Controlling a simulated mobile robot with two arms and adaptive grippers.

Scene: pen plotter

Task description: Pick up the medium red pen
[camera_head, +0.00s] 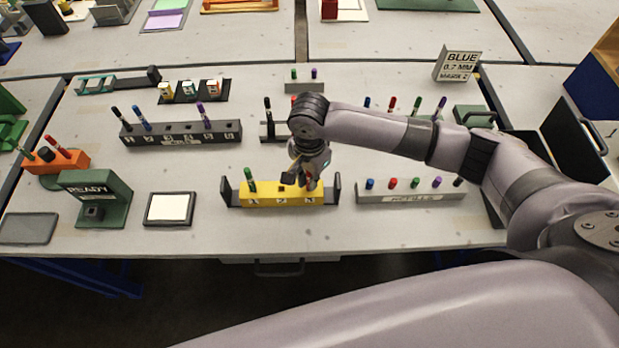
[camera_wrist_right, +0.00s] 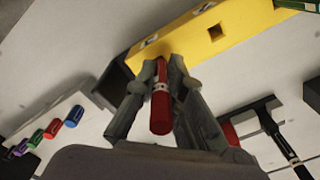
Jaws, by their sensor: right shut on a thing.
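My right gripper (camera_head: 301,176) is over the right half of the yellow holder (camera_head: 262,200), which is numbered 1, 2, 3. In the right wrist view the right gripper (camera_wrist_right: 161,85) is shut on a red pen (camera_wrist_right: 160,112) with a pale band, held between its two fingers. The pen's far end is at the yellow holder (camera_wrist_right: 232,29), near its end; I cannot tell whether it sits in a slot. In the head view the gripper mostly hides this pen. A green pen (camera_head: 249,180) stands in the holder at slot 1. My left gripper is not in view.
A grey refills rack (camera_head: 410,197) with several coloured caps stands right of the yellow holder. A dark rack (camera_head: 181,133) with pens stands behind left. A framed white pad (camera_head: 170,208) and a green READY stand (camera_head: 95,197) are left. Bare table lies in front.

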